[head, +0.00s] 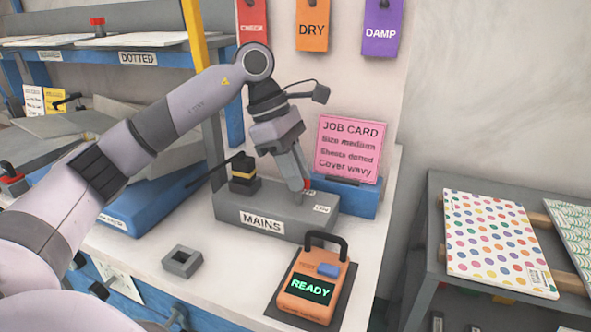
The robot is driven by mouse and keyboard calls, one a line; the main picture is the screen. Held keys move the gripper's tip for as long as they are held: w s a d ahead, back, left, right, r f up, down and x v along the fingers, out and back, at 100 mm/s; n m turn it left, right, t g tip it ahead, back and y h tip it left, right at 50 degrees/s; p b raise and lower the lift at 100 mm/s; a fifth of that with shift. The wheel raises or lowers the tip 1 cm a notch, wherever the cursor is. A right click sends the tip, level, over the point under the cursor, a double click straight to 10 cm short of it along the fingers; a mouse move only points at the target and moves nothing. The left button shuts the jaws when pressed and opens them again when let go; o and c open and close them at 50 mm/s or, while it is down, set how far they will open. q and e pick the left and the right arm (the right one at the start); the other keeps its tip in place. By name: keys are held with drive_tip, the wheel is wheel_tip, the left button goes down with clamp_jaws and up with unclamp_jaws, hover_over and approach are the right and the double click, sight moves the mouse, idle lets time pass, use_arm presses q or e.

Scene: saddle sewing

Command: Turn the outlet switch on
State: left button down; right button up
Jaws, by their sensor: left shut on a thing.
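The grey box marked MAINS (262,224) sits on the white bench. A small red part, seemingly the outlet switch (308,183), shows on its top right, beside small white labels. The label reading is too small to be sure of. My left gripper (303,186) points down at this spot, with its fingers closed together on the switch and hiding most of it. Whether the switch is on or off cannot be told. My right gripper is not in view.
A black and yellow plug-like part (243,172) stands on the left of the box. An orange tester (313,285) showing READY is in front. A small grey square block (182,261) lies left of it. A pink job card (347,149) stands behind on a blue base.

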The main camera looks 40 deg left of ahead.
use_arm(q)
drive_tip(key=c, duration=1.1)
unclamp_jaws()
drive_tip(key=v, duration=0.7)
drive_tip(key=shift+r, duration=0.1)
drive_tip(key=shift+p, duration=0.3)
